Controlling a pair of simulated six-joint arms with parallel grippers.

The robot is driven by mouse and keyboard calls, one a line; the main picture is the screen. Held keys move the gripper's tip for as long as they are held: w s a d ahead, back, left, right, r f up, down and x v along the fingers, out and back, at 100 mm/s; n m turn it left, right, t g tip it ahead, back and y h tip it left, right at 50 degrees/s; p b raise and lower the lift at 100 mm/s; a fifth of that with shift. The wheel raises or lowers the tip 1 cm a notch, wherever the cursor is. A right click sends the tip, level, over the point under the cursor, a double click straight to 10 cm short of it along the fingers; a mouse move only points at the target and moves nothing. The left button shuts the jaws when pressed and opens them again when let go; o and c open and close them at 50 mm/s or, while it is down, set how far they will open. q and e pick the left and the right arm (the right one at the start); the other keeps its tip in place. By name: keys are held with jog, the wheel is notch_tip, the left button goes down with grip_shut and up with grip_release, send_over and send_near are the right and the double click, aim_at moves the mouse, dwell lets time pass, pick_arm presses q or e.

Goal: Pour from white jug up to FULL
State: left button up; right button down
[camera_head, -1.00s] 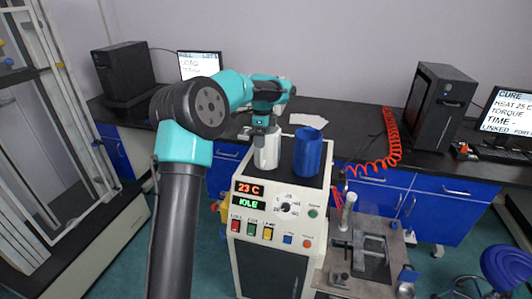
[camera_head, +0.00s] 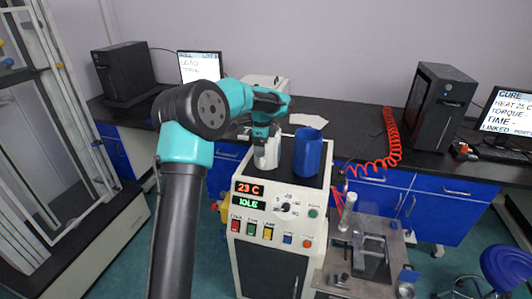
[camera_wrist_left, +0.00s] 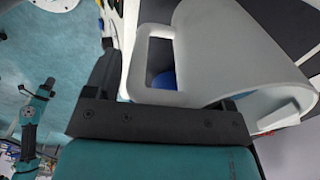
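The white jug (camera_head: 268,153) stands on the dark top of the cream rheometer cabinet, left of a blue cylindrical container (camera_head: 307,153).
The cabinet front (camera_head: 270,215) has a red 23 C display, a green IDLE display, buttons and a dial. A metal fixture (camera_head: 368,250) stands right of it. A red coiled hose (camera_head: 390,140) hangs near the right computer tower (camera_head: 438,105). A glazed frame stands at the left.

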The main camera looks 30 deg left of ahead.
pick_arm(q)
grip_shut()
dwell(0.5)
jog(key=shift+r, duration=0.15)
